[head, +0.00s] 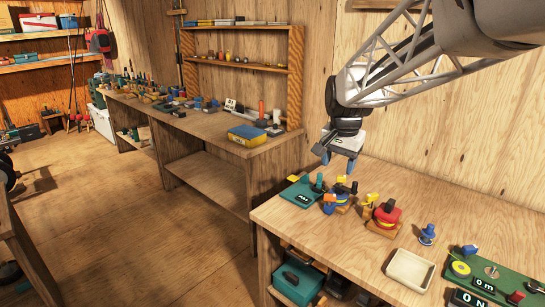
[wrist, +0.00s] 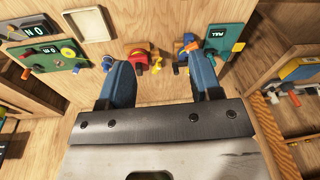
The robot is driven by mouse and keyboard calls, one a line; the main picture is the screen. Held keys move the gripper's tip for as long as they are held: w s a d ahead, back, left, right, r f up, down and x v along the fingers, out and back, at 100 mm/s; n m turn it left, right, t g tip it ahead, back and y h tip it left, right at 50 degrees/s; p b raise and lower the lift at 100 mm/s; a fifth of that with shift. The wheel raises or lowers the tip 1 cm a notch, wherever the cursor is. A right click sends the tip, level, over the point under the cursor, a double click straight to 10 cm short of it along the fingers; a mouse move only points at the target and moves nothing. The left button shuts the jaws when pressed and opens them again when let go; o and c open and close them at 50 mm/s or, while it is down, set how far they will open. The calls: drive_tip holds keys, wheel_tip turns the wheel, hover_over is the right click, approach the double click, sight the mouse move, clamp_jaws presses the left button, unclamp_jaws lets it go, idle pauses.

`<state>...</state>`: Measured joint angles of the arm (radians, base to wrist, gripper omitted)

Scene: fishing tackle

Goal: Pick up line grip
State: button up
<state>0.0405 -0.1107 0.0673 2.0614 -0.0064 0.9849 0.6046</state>
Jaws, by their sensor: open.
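I cannot tell for sure which item is the line grip. Small candidates stand on the near bench (head: 390,170): a blue knob-like piece (head: 427,235), a red reel-like piece on a wooden base (head: 386,214), and a blue, yellow and orange piece (head: 330,203). My gripper (head: 338,163) hangs above the bench's back left, open and empty. In the wrist view its two blue fingers (wrist: 162,70) are spread apart. Beyond them show the red piece (wrist: 140,56), the blue-and-yellow piece (wrist: 187,44) and the blue knob (wrist: 107,62), partly close to the left finger.
A green panel (head: 300,192) with a small display sits at the bench's left end. A cream tray (head: 410,270) lies near the front edge, with a larger green control panel (head: 490,275) to its right. A plywood wall rises behind. Bare wood lies left of the tray.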

drive_tip(key=w+d+f+m, duration=0.1)
drive_tip(key=w+f+m, duration=0.2)
drive_tip(key=w, duration=1)
drive_tip(key=m+g, duration=0.2)
drive_tip(key=m, duration=0.5)
hover_over(320, 173)
drive_tip(key=f, duration=2)
drive_tip(key=shift+s+a+f, duration=0.1)
drive_tip(key=shift+s+f, duration=0.1)
drive_tip(key=shift+s, duration=0.2)
drive_tip(key=shift+w+f+m, duration=0.2)
drive_tip(key=shift+m, duration=0.1)
drive_tip(key=shift+f, duration=0.1)
drive_tip(key=shift+f, duration=1.2)
drive_tip(key=shift+f, duration=0.1)
